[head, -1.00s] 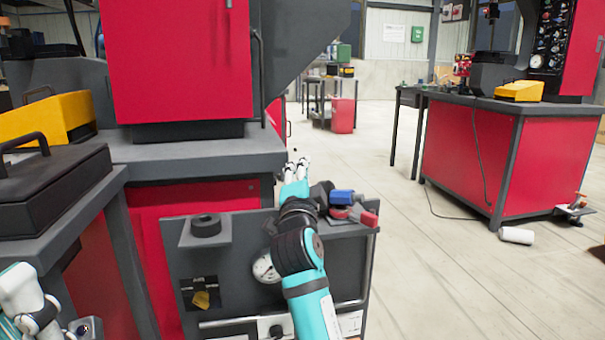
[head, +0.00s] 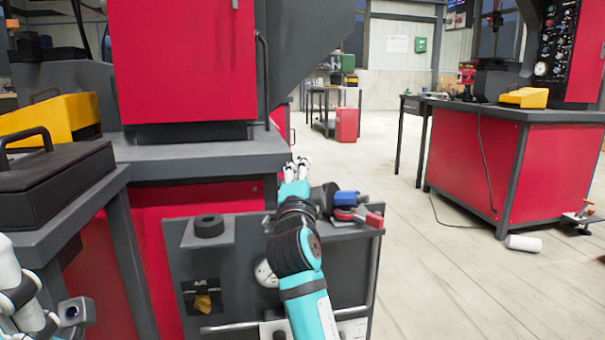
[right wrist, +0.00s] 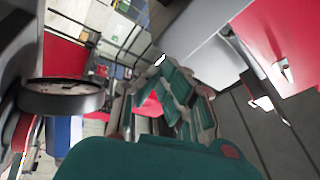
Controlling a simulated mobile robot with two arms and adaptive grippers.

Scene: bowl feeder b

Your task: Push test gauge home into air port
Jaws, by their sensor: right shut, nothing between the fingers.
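My right gripper (head: 297,170) is shut and empty beside the top right of a grey panel cart (head: 235,250). In the right wrist view its teal and grey fingers (right wrist: 180,95) are together. A dark round-rimmed thing (right wrist: 62,98) close by on the left may be the test gauge; nothing is between it and the fingers. A white dial (head: 264,273) on the panel front is partly hidden by my right forearm. I cannot make out the air port. My left arm shows at the lower left; its fingers are out of view.
Blue (head: 346,198) and red (head: 374,220) handles stand right of my right gripper. A black ring (head: 209,226) sits on the cart's left shelf. A red cabinet (head: 185,65) rises behind. The floor on the right is open, with a white cylinder (head: 523,243) lying there.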

